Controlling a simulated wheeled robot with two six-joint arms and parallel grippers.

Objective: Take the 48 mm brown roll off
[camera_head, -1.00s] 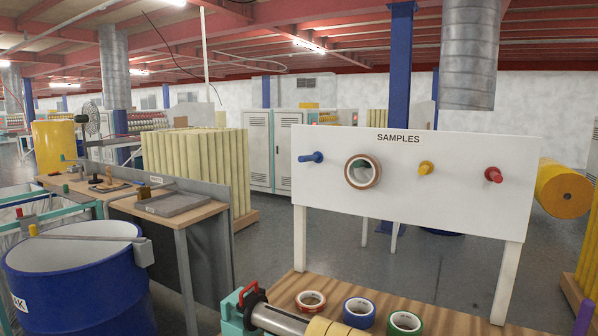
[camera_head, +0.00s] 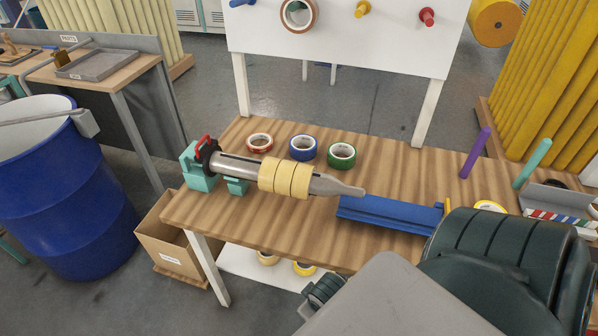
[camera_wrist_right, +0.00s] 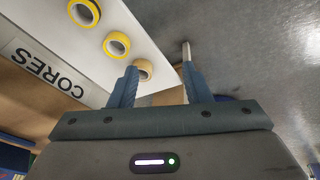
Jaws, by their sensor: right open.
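A brown-edged tape roll (camera_head: 314,18) hangs on a peg of the white samples board, cut by the top edge of the head view. Pale yellow-tan rolls (camera_head: 285,178) sit side by side on the grey shaft (camera_head: 235,165) of the bench winder. I cannot read any roll's width. My right gripper (camera_wrist_right: 160,84) is open and empty in the right wrist view, near a tan roll (camera_wrist_right: 144,72) and yellow rolls (camera_wrist_right: 117,45) on a white surface. In the head view my right arm covers the lower right and its fingertips are hidden. My left gripper is not in view.
Red, blue and green rolls (camera_head: 303,148) lie on the wooden bench (camera_head: 400,180) behind the shaft. A blue trough (camera_head: 390,214) lies right of the shaft tip. Purple and teal posts (camera_head: 475,153) stand at right. A cardboard box (camera_head: 172,240) and blue drum (camera_head: 65,200) stand at left.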

